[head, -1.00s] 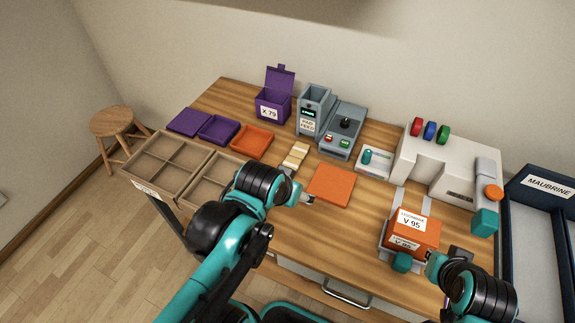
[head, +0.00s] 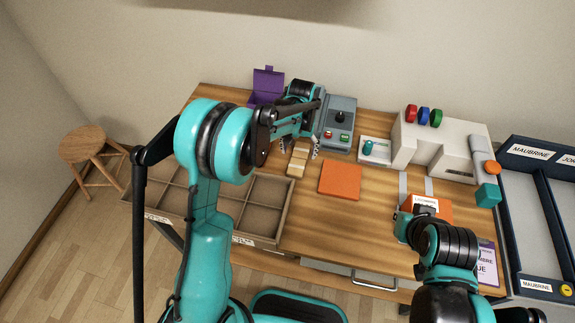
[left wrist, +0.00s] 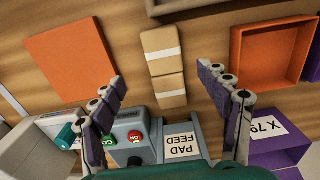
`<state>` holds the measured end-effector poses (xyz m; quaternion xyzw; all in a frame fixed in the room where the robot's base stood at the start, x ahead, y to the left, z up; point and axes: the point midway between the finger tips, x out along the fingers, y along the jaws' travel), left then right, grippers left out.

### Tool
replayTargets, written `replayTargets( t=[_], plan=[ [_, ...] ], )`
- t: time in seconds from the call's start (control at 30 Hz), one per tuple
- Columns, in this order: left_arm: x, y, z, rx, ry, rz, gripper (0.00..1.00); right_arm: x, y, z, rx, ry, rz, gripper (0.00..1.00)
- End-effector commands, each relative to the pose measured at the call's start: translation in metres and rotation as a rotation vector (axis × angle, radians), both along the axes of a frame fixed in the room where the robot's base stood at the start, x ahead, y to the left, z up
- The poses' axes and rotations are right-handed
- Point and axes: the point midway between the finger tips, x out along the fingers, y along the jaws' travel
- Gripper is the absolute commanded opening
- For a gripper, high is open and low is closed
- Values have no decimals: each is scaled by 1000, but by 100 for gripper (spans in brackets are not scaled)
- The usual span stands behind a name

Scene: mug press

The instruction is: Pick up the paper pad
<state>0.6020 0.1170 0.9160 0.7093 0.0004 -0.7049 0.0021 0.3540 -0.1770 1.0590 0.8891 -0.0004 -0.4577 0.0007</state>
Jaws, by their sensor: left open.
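Tan paper pads with white bands (head: 298,161) lie end to end on the wooden table, in front of the grey pad feed machine. In the left wrist view two pads (left wrist: 160,50) show between and beyond my finger tips. My left gripper (head: 299,149) is open and empty, its fingers spread on either side of the pads' row, seemingly above it. In the left wrist view the same gripper (left wrist: 161,78) shows both fingers apart. My right gripper (head: 418,212) is by the orange box (head: 436,208) at the right; its fingers are too hidden to read.
A flat orange square (head: 340,180) lies right of the pads. The pad feed machine (left wrist: 180,143) and a grey button box (head: 339,117) stand behind. An orange tray (left wrist: 275,55) and purple bin (left wrist: 272,145) are close by. A divided tray (head: 262,220) fills the table's left front.

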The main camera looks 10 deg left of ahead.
Motion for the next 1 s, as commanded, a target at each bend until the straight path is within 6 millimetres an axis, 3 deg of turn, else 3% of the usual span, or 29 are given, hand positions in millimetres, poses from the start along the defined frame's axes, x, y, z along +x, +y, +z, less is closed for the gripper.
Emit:
replayTargets(
  t=[0.43,0.63,0.9,1.0],
  plan=[
    [3,2,-47,1,8,1,76,0,0,-15,0,0,0,0],
    [5,5,-78,1,7,0,76,0,0,-28,0,0,0,0],
    [4,5,-82,1,7,0,76,0,0,-28,0,0,0,0],
    [4,5,-82,1,7,0,52,0,0,-27,0,0,0,0]
  ],
)
